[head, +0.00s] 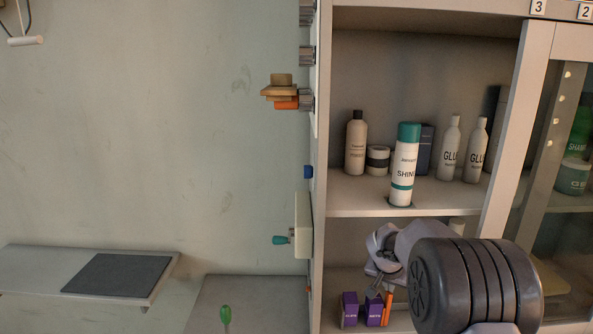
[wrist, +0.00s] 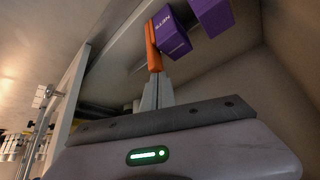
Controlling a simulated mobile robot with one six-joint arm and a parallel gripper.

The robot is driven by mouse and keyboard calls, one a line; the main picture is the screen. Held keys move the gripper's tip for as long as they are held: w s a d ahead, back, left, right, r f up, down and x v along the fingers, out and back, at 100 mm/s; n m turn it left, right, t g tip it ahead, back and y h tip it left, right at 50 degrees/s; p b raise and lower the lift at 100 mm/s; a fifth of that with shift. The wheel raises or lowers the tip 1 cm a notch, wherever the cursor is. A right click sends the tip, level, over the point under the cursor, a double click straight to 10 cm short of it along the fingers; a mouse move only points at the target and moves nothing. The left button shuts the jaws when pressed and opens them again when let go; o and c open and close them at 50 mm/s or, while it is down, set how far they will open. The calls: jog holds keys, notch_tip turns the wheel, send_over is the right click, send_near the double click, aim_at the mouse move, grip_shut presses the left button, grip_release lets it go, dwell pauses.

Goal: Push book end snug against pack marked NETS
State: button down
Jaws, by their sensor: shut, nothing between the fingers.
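The pack marked NETS (head: 374,311) is a small purple box standing on the lower shelf in the head view. It also shows in the wrist view (wrist: 172,36), tilted by the camera angle. The orange book end (head: 387,309) stands upright just right of it; in the wrist view the book end (wrist: 153,48) runs close along the pack's side. I cannot tell whether they touch. My gripper (head: 375,288) is shut and empty, its fingertips close to the book end. In the wrist view the fingertips (wrist: 157,82) overlap the book end's near end; contact is unclear.
A second purple pack (head: 349,310) stands left of the NETS pack, with a narrow gap between. The shelf above holds bottles, including a white one with a teal cap (head: 404,165) near its front edge. A cabinet upright (head: 316,240) stands close on the left.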

jog(key=shift+a+f, duration=0.15)
jog(key=shift+a, duration=0.2)
jog(key=shift+s, duration=0.1)
notch_tip(320, 180, up, 5)
jog(key=p, duration=0.2)
jog(key=shift+p, duration=0.4)
